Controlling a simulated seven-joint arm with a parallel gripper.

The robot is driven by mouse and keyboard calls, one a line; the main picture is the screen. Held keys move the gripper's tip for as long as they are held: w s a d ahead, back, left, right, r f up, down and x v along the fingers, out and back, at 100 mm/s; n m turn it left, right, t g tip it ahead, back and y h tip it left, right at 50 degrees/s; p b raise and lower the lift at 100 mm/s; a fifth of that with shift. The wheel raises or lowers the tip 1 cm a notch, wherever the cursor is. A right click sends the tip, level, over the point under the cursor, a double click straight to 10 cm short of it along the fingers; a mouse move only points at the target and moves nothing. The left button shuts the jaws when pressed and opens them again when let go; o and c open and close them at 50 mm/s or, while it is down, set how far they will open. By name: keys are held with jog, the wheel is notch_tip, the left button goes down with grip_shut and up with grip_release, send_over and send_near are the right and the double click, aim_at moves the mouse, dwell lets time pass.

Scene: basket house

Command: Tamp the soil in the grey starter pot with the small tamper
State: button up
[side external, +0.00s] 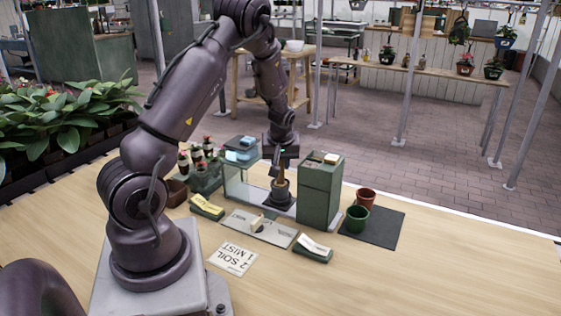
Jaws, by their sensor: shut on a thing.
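My gripper (281,160) points down between the clear box and the green cabinet, shut on what looks like the small tamper (281,174), whose tan, wooden-looking part shows below the fingers. Directly beneath is the dark grey starter pot (280,196), upright on a grey surface. The tamper's lower end is at or inside the pot's mouth. I cannot tell whether it touches the soil, which is hidden from this angle.
The green cabinet (319,195) stands close right of the pot, the clear box (236,187) close left. A green pot (356,219) and a terracotta pot (366,196) stand on a dark mat (385,229). A printed card (232,258) lies in front. The right tabletop is clear.

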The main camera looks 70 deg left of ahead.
jog(key=shift+r, duration=0.4)
jog(key=shift+r, duration=3.55)
jog(key=shift+r, duration=0.1)
notch_tip(320, 180, up, 11)
jog(key=w+d+m+t+h, duration=0.1)
jog(key=w+d+m, duration=0.25)
jog(key=d, duration=0.55)
jog(key=w+d+m+t+h, duration=0.15)
jog(key=d+m, duration=0.35)
jog(key=d, duration=0.5)
jog(key=d+m+h, duration=0.2)
jog(key=d+m, duration=0.5)
jog(key=d, duration=0.6)
notch_tip(320, 180, down, 12)
jog(key=shift+s+t, duration=0.35)
jog(key=shift+s, duration=0.05)
